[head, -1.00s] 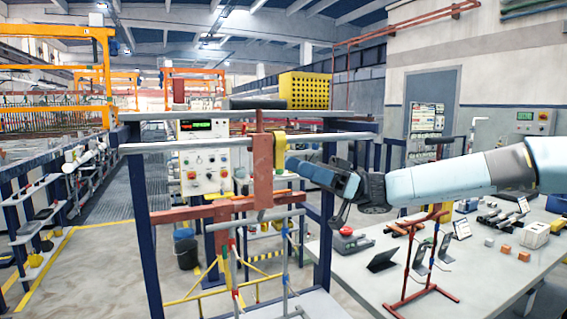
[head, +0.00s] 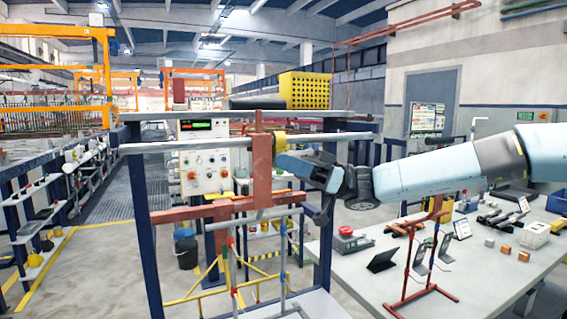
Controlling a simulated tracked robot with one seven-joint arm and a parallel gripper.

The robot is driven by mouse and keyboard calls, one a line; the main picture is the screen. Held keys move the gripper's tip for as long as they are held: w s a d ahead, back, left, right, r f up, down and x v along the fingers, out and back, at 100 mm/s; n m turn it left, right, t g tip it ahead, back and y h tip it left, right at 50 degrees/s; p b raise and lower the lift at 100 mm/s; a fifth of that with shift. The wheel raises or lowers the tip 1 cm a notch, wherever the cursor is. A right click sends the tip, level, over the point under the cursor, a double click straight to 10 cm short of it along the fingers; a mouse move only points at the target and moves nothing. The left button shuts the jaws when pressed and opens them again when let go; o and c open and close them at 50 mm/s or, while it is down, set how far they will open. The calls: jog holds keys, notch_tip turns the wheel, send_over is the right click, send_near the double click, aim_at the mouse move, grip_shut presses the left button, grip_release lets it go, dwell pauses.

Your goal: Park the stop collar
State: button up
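A yellow collar (head: 279,143) sits on the horizontal grey rail (head: 200,145), just right of a red-brown upright hanger (head: 262,165) that crosses the rail. My gripper (head: 281,159) reaches in from the right, with its tip end at the lower part of the collar and covering part of it. The fingers are too small and too covered to show whether they grip the collar or only lie against it.
A red-brown crossbar (head: 190,213) with hanging rods is below the rail, between dark blue posts (head: 145,230). At right, a grey table (head: 350,285) carries a red stand (head: 408,270), a red button box (head: 346,236) and small blocks. The rail right of my gripper is bare.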

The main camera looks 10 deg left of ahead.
grip_shut()
